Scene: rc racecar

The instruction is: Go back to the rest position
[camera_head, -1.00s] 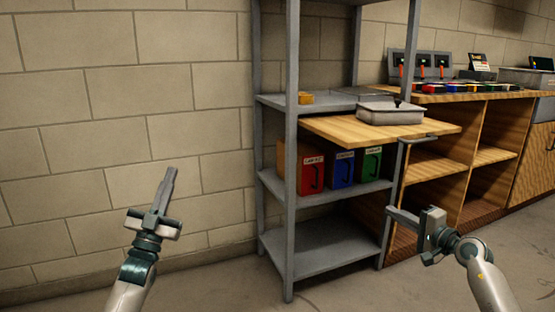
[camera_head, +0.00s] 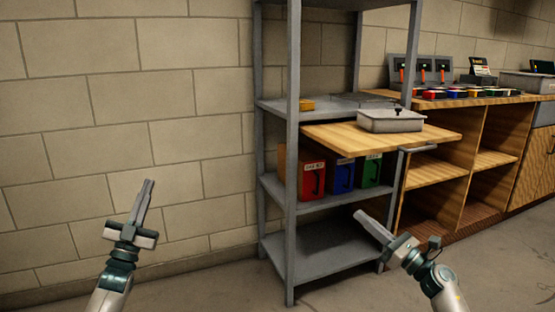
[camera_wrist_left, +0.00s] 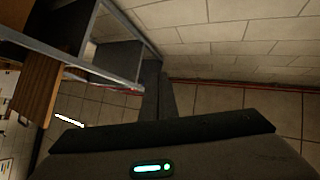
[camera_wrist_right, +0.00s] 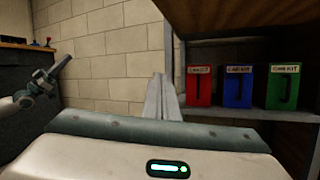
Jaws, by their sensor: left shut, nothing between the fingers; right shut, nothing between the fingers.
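My left gripper (camera_head: 147,184) is raised in front of the block wall at the left of the head view. It is shut and empty, with its fingers pointing up. My right gripper (camera_head: 358,214) is shut and empty, in front of the lower part of the metal shelf rack (camera_head: 292,200). Its fingers point up and to the left. In the left wrist view my left fingers (camera_wrist_left: 160,78) are together. In the right wrist view my right fingers (camera_wrist_right: 164,80) are also together.
Red (camera_head: 312,178), blue (camera_head: 342,174) and green (camera_head: 370,170) boxes stand on the rack's middle shelf. Above them a wooden board (camera_head: 350,138) juts out, carrying a grey lidded tray (camera_head: 390,122). A wooden workbench (camera_head: 470,155) stands at right. The bottom shelf (camera_head: 320,248) is bare.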

